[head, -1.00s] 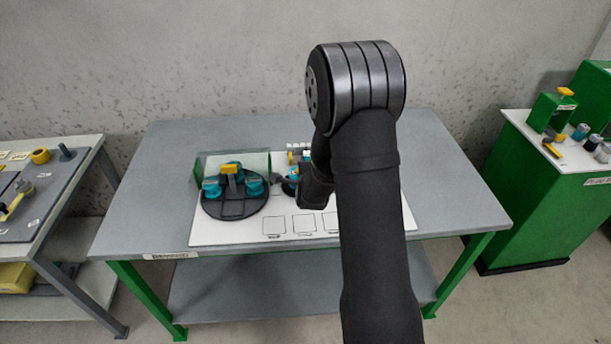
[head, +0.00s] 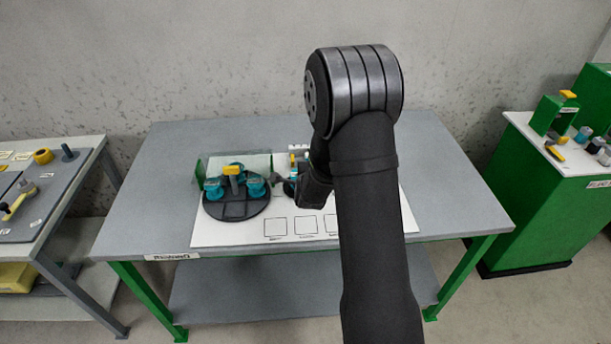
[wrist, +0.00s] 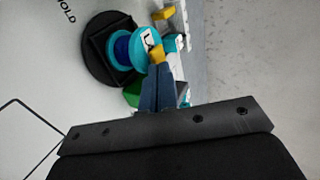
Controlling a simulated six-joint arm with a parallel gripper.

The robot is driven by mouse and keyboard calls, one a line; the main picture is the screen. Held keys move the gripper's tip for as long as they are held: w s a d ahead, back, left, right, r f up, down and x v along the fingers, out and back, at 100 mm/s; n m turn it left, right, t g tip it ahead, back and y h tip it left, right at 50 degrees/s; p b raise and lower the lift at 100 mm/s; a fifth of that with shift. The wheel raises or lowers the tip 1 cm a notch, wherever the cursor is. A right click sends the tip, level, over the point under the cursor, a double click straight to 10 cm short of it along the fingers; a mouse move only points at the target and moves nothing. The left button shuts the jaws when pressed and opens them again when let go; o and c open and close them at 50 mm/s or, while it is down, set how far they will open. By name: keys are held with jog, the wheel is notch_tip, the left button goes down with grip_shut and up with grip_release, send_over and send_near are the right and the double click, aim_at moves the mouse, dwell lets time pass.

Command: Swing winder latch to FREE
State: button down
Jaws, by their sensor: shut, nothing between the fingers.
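In the wrist view a teal spool with a blue middle (wrist: 124,46) sits on a black base (wrist: 97,58). The word HOLD is printed on the white board beside it. A small yellow piece (wrist: 156,54), perhaps the latch, lies at the spool's edge with a white marked tab next to it. My gripper (wrist: 156,72) is shut, with its fingertips right at the yellow piece. I cannot tell whether they touch it. In the head view my arm hides the gripper and most of the winder; only a bit of teal (head: 289,188) shows beside it.
A black turntable (head: 236,208) with teal spools and a yellow-topped post (head: 233,170) stands on the left of the white board (head: 215,234). A clear panel with a green end stands behind it. More small teal, white and yellow parts lie past the fingers in the wrist view.

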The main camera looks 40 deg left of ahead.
jog(key=shift+a, duration=0.25)
jog(key=shift+a+m+t+h, duration=0.3)
jog(key=shift+m, duration=0.1)
jog(key=shift+w+a+m+t+h, duration=0.2)
jog(key=shift+a+m+t+h, duration=0.15)
jog(key=shift+m+h, duration=0.25)
jog(key=shift+w+a+m+t+h, duration=0.15)
jog(key=shift+a+m+t+h, duration=0.1)
jog(key=shift+m+t+h, duration=0.35)
jog(key=shift+w+a+m+t+h, duration=0.2)
jog(key=shift+w+a+m+h, duration=0.1)
jog(key=shift+m+h, duration=0.4)
jog(key=shift+w+a+m+t+h, duration=0.15)
jog(key=shift+w+a+m+h, duration=0.1)
jog(key=shift+m+h, duration=0.4)
jog(key=shift+w+a, duration=0.35)
jog(key=shift+w, duration=0.25)
jog(key=shift+w+a, duration=0.35)
jog(key=shift+w, duration=0.25)
jog(key=shift+w+a, duration=0.15)
jog(key=shift+w, duration=0.8)
jog(key=v, duration=1.7)
jog(key=shift+s, duration=0.2)
